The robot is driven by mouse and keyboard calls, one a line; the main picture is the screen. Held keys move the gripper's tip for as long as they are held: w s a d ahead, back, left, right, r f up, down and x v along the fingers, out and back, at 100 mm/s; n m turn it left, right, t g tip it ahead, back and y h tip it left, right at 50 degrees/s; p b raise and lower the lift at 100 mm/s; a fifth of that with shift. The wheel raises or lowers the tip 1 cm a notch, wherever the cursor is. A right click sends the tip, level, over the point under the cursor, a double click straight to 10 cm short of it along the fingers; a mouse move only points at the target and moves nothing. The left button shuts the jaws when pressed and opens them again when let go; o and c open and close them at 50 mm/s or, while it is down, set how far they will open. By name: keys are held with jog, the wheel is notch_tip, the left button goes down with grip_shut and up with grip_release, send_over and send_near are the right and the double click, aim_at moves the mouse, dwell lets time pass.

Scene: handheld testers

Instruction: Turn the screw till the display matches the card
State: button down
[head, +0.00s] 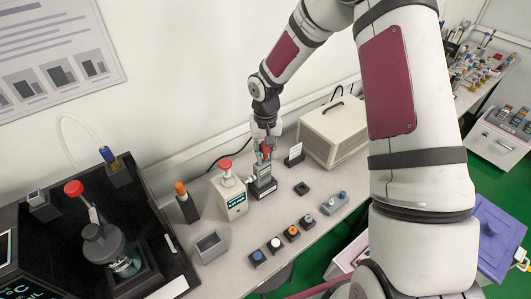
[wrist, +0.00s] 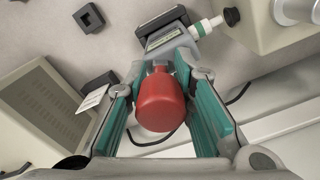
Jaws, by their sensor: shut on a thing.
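My gripper (head: 265,148) points down at a small grey handheld tester (head: 263,176) standing in a dark base. In the wrist view, the tester's red screw knob (wrist: 160,104) sits between the two green finger pads, and my gripper (wrist: 162,115) is shut on it. The tester's green-edged label or display (wrist: 166,36) is seen edge-on; no reading can be made out. A white card (head: 295,151) stands in a dark holder just right of the tester; it also shows in the wrist view (wrist: 94,98). Its writing is too small to read.
A cream tester box (head: 230,196) with a red knob stands close on the left. A beige case (head: 335,130) is behind right. A black tray with a flask (head: 112,250) is far left.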

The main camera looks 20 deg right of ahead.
jog(key=n, duration=0.3)
jog(key=c, duration=1.3)
grip_release()
jog(key=shift+r+p, duration=1.05)
jog(key=shift+r, duration=2.5)
